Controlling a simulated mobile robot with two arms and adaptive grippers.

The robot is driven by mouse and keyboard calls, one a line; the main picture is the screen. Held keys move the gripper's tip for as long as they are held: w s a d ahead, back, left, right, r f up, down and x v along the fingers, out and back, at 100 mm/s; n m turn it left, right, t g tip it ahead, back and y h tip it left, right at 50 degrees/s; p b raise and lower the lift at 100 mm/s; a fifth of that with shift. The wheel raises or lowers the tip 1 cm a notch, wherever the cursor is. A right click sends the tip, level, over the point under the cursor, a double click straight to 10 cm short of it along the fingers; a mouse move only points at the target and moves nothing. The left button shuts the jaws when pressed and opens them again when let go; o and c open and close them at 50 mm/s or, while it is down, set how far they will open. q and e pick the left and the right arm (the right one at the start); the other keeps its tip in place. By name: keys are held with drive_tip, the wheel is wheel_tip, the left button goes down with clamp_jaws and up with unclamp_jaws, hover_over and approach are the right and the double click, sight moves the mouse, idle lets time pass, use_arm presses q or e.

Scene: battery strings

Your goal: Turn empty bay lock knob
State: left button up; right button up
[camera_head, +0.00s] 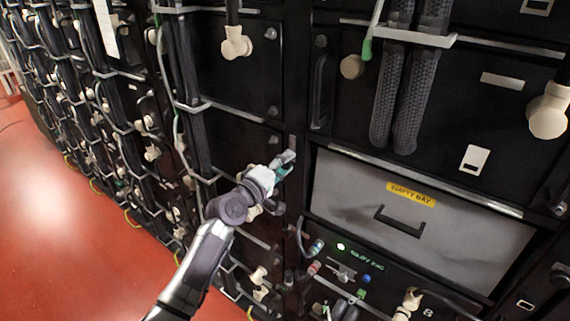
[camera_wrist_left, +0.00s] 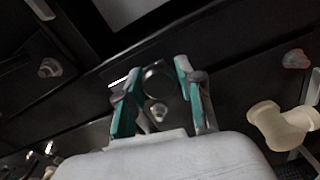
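The empty bay (camera_head: 345,185) is a grey front panel with a yellow "EMPTY BAY" label (camera_head: 410,194) and a dark handle (camera_head: 400,222), at the right of the head view. My left gripper (camera_head: 286,161) is just left of the bay's upper left corner, close to the dark rack post. In the left wrist view my left gripper (camera_wrist_left: 157,70) is open, with teal-lined fingers apart. A round dark knob (camera_wrist_left: 158,80) with a shiny rim appears between the fingertips; I cannot tell whether they touch it. The gripper hides this knob in the head view. My right gripper is not in view.
A cream elbow connector (camera_wrist_left: 280,125) is right of the fingers in the wrist view. Cables (camera_head: 185,60) run down the racks at left. The red floor (camera_head: 60,220) is clear.

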use_arm(q)
drive_tip(key=o, duration=0.3)
drive_tip(key=v, duration=1.2)
